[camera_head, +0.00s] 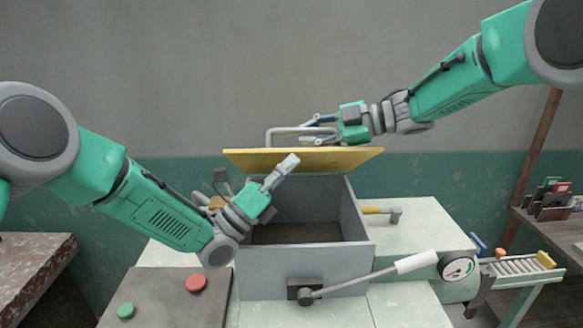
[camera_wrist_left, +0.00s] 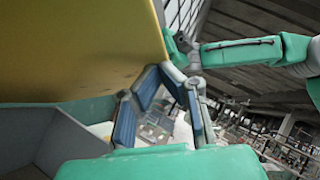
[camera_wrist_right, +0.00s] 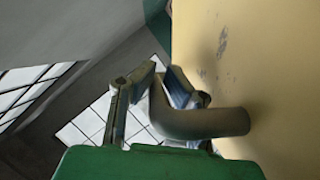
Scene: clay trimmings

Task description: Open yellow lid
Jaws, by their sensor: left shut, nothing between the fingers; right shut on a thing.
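The yellow lid (camera_head: 340,158) is up off the grey box (camera_head: 357,215), above its back part, and the box's inside shows. The lid's metal handle (camera_head: 283,130) sticks up behind its upper edge. My right gripper (camera_head: 318,132) is shut on this handle; in the right wrist view the bent handle (camera_wrist_right: 205,122) lies between the fingers (camera_wrist_right: 163,85). My left gripper (camera_head: 290,163) is shut and empty at the lid's front side, over the box. In the left wrist view the lid (camera_wrist_left: 70,50) is close to its fingertips (camera_wrist_left: 172,78); contact cannot be told.
A lever with a white grip (camera_head: 415,262) sticks out from the box's front. A panel with red (camera_head: 196,283) and green (camera_head: 126,310) buttons stands at the front left. A hammer-like tool (camera_head: 383,212) and a round gauge (camera_head: 457,268) are at right.

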